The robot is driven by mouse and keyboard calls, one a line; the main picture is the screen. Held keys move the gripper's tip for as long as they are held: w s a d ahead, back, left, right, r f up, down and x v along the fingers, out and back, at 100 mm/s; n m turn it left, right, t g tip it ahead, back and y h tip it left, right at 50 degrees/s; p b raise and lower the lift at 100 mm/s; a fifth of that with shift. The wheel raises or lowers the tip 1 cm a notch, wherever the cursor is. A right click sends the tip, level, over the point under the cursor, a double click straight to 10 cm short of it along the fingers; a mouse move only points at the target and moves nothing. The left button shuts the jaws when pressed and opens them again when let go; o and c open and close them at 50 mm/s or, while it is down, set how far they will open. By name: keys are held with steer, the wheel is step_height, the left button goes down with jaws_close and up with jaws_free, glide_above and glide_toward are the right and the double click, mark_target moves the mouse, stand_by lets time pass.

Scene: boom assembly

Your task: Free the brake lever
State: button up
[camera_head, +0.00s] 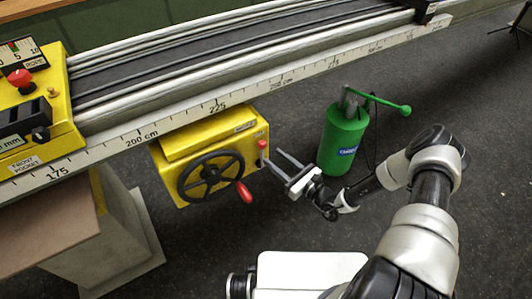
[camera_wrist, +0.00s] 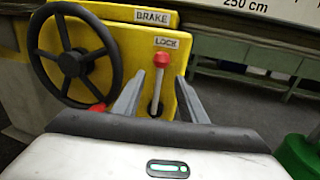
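The brake lever has a red knob (camera_wrist: 161,59) on a grey shaft and stands upright in a slot under a LOCK label. In the head view the red knob (camera_head: 262,144) is at the right end of the yellow brake box (camera_head: 190,145). My gripper (camera_head: 277,161) is open and points at the box. In the wrist view its two fingers (camera_wrist: 160,98) lie left and right of the lever shaft, with gaps on both sides. Whether the fingertips reach the lever's depth is hard to tell.
A black handwheel (camera_head: 211,175) with a red handle (camera_head: 244,192) is on the box, left of the lever. A green cylinder (camera_head: 342,138) with a pump handle stands on the floor at right. The scaled rail (camera_head: 290,82) runs above the box. Dark floor is clear below.

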mark_target(263, 150)
steer(key=shift+b+x, duration=0.35)
steer(key=shift+x, duration=2.4)
jaws_close()
